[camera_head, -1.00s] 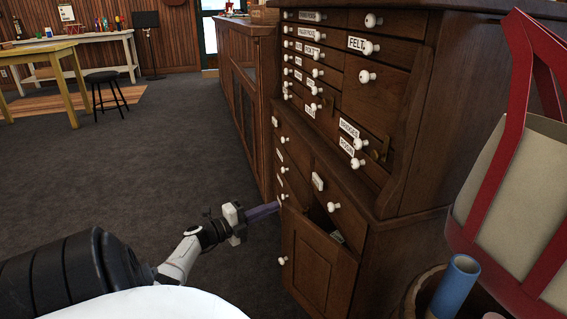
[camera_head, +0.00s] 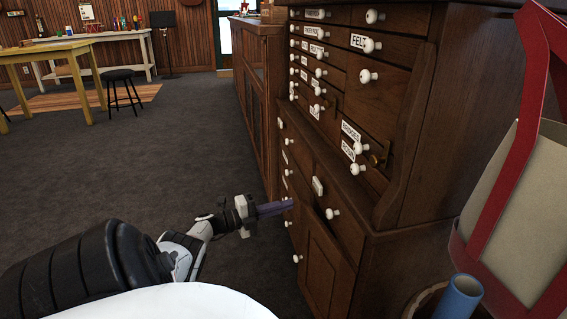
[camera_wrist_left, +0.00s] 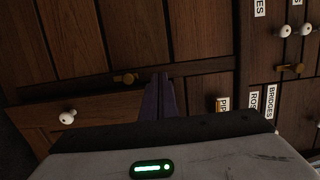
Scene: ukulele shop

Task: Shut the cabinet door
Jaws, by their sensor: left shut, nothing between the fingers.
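The dark brown wooden cabinet (camera_head: 392,115) stands at the right in the head view. Its lower door (camera_head: 325,268) has a recessed panel and a white knob (camera_head: 297,258). The door looks nearly in line with the front, but I cannot tell if it is flush. My left gripper (camera_head: 288,205) is shut and empty. Its purple fingers point right, at the upper left part of the door; contact is unclear. In the left wrist view the fingers (camera_wrist_left: 160,95) are together in front of dark wood panels, beside a brass fitting (camera_wrist_left: 125,78). My right gripper is out of view.
Small labelled drawers with white knobs fill the cabinet above. A red-framed object (camera_head: 500,150) and a blue tube (camera_head: 457,298) stand close at the right. A longer counter (camera_head: 262,95) runs behind. Open carpet (camera_head: 150,160) lies to the left.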

